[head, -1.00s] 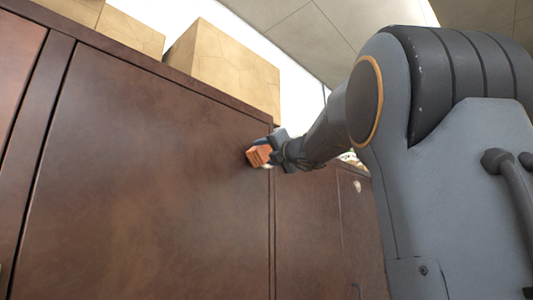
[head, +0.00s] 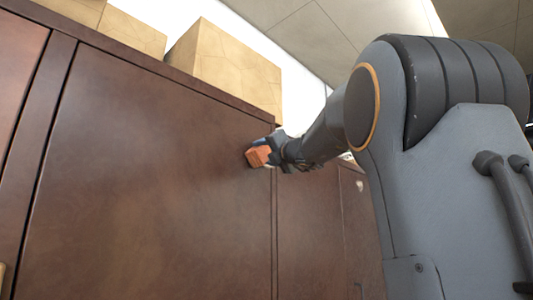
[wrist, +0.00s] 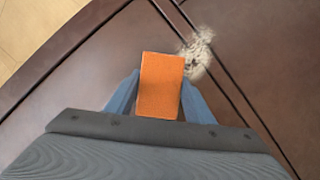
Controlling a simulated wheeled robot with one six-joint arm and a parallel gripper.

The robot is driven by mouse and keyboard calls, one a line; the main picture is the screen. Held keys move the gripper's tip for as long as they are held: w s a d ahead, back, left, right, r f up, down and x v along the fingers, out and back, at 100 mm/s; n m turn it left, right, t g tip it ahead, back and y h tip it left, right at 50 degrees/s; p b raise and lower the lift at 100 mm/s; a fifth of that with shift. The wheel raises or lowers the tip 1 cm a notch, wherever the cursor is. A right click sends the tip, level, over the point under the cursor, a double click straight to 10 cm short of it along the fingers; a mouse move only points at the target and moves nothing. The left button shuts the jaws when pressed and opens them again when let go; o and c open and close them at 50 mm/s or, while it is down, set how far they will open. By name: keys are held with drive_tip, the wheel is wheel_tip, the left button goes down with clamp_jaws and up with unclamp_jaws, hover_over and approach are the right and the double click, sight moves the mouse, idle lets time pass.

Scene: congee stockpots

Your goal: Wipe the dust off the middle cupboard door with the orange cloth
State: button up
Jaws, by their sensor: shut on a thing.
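The orange cloth (head: 259,156) is a folded, block-like pad at the upper right of the large brown cupboard door (head: 140,170), close to its right edge. My gripper (head: 279,149) is shut on it. In the wrist view the cloth (wrist: 160,85) sits between my two blue fingers. It is at the door face; I cannot tell whether it touches. A pale grey, fluffy dust patch (wrist: 197,52) lies just right of the cloth's far end, at the dark seam beside the door. I cannot make out this patch in the head view.
Cardboard boxes (head: 225,70) stand on top of the cupboard. Part of another door (head: 18,70) shows at the left, and a further panel (head: 308,225) continues at the right. My arm fills the right side of the head view.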

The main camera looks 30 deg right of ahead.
drive_tip(key=shift+w+a, duration=0.1)
drive_tip(key=shift+w, duration=0.1)
drive_tip(key=shift+w+d+p, duration=0.3)
drive_tip(key=shift+d+p, duration=0.15)
drive_tip(key=shift+d, duration=0.45)
drive_tip(key=shift+w+d+p, duration=0.25)
drive_tip(key=shift+d+p, duration=0.15)
drive_tip(key=shift+d, duration=0.5)
drive_tip(key=shift+w+d+p, duration=1.95)
drive_tip(key=shift+d+p, duration=1.3)
drive_tip(key=shift+d, duration=1.8)
drive_tip(key=shift+s+a+b, duration=0.8)
drive_tip(key=shift+a+b, duration=0.15)
drive_tip(key=shift+a, duration=1.35)
drive_tip(key=shift+s+a+b, duration=0.85)
drive_tip(key=shift+a+b, duration=0.15)
drive_tip(key=shift+a, duration=1.3)
drive_tip(key=shift+s+a+b, duration=0.8)
drive_tip(key=shift+a+b, duration=0.15)
drive_tip(key=shift+a, duration=1.35)
drive_tip(key=s+d, duration=0.2)
drive_tip(key=s, duration=0.3)
drive_tip(key=shift+s, duration=0.3)
